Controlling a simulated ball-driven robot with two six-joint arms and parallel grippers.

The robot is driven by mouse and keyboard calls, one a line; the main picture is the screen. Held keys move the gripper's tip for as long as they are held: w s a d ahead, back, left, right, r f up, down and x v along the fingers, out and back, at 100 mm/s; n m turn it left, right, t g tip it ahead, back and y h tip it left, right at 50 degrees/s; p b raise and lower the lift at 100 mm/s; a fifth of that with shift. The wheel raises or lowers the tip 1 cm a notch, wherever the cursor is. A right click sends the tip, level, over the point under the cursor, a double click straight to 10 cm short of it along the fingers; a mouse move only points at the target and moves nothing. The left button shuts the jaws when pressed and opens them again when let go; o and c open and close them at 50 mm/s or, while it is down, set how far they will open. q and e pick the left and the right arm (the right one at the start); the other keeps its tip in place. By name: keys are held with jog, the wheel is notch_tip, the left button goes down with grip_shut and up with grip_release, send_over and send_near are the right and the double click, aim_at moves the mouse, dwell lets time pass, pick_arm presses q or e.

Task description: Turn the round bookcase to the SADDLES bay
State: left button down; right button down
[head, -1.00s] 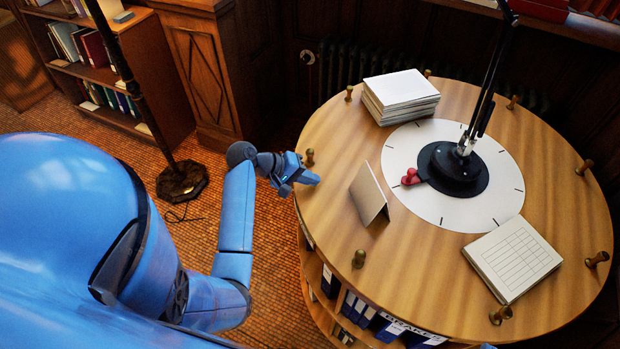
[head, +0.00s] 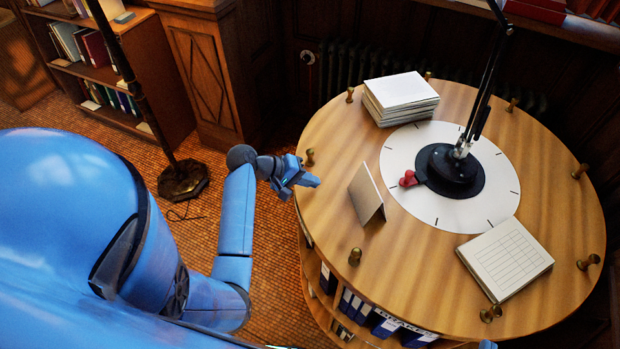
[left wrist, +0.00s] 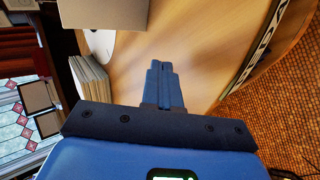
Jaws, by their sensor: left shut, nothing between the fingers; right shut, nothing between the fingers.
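The round bookcase (head: 440,260) has a wooden top with brass-coloured pegs around its rim. Binders (head: 385,324) stand in a bay below its front edge; lettering there seems to read BRAKES. I cannot read SADDLES anywhere. My left gripper (head: 314,182) is shut and empty over the left rim. It is just in front of the left peg (head: 310,157); I cannot tell whether they touch. In the left wrist view its closed fingers (left wrist: 164,66) lie over the wooden top, and part of a lettered band (left wrist: 262,50) shows at the edge.
On the top are a white dial with a black lamp base (head: 450,172), a red pointer (head: 408,180), a paper stack (head: 400,97), a folded card (head: 366,192) and a ruled pad (head: 505,260). A floor-lamp base (head: 183,181) stands left on open floor.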

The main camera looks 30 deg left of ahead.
pick_arm(q)
notch_tip(320, 180, up, 5)
jog(key=p, duration=0.4)
jog(key=shift+r+p, duration=0.95)
jog(key=shift+r, duration=0.3)
